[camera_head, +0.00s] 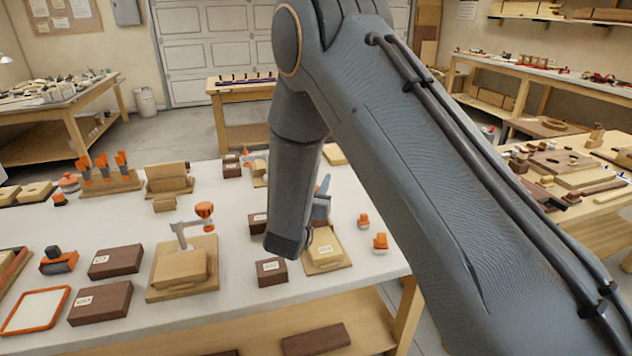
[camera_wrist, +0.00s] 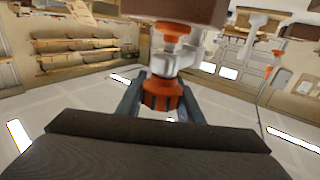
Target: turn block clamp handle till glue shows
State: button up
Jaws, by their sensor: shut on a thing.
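In the wrist view my gripper (camera_wrist: 161,98) is shut on an orange ribbed clamp handle (camera_wrist: 162,90), one grey finger on each side. The handle belongs to a white clamp (camera_wrist: 170,62), which has a smaller orange knob (camera_wrist: 172,33) further along, near a dark brown block (camera_wrist: 175,10). No glue can be made out there. In the head view my arm covers most of the gripper and the held clamp. A wooden board with a labelled block (camera_head: 325,252) shows just below the arm's end. A similar white clamp with an orange handle (camera_head: 204,210) stands on another board to the left.
On the white bench (camera_head: 235,315) stand dark labelled blocks (camera_head: 115,262), an orange-rimmed tray (camera_head: 35,310), a rack of orange-handled tools (camera_head: 108,178) and small orange-topped pieces (camera_head: 380,242). The bench's right edge is close to the clamp. A crowded side bench (camera_head: 590,200) stands at right.

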jog(key=o, duration=1.1)
jog(key=shift+c, duration=0.2)
jog(key=shift+s, duration=0.1)
jog(key=b+v, duration=0.1)
jog(key=v, duration=0.6)
jog(key=shift+s+b, duration=0.3)
jog(key=shift+a, duration=0.15)
